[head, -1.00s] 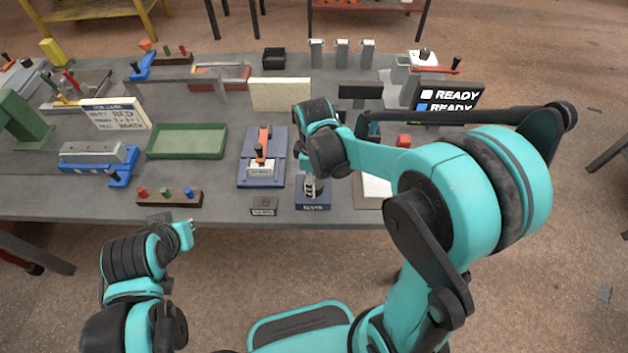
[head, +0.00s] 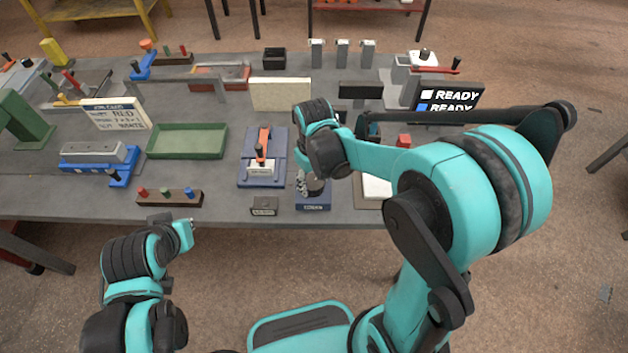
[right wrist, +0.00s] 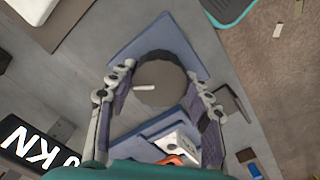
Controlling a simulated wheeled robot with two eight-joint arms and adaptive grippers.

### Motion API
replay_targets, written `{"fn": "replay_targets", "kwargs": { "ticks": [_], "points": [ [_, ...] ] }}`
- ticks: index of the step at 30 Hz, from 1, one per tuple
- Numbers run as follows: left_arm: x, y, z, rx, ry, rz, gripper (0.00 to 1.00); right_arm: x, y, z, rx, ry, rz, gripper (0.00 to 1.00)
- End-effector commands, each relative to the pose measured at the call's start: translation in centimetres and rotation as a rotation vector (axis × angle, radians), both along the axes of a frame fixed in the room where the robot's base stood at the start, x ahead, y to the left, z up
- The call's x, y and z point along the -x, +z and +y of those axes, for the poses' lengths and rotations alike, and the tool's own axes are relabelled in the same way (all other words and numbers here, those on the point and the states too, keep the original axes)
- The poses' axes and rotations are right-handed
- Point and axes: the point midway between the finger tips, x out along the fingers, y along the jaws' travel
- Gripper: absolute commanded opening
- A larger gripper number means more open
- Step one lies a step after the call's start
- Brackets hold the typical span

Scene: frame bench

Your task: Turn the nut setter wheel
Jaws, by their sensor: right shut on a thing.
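The nut setter wheel (right wrist: 160,80) is a round dark grey knob with a pale mark on its top, on a blue base plate. In the head view the wheel (head: 317,187) sits above its labelled blue block (head: 313,206) at the table's front edge. My right gripper (right wrist: 157,88) is shut on the wheel, with one finger on each side of it. In the head view the right gripper (head: 308,183) is partly hidden by its own wrist. My left gripper (head: 184,234) hangs in front of the table, away from the wheel; its finger opening is unclear.
Left of the wheel stands a blue fixture (head: 248,180) with an orange lever. A small grey label block (head: 264,206) lies at the front edge. A green tray (head: 187,153) and a peg strip (head: 170,198) lie farther left. A READY sign (head: 449,97) stands at the right.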

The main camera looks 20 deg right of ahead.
Motion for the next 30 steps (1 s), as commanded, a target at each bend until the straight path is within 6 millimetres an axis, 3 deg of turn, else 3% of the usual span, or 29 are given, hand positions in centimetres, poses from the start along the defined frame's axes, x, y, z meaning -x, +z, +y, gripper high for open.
{"fn": "replay_targets", "kwargs": {
  "ticks": [30],
  "points": [
    [0.0,0.04,0.0,0.0,0.0,0.0,0.0,0.12,-0.11,0.21,0.0,-0.964,0.003,0.21]
  ]
}}
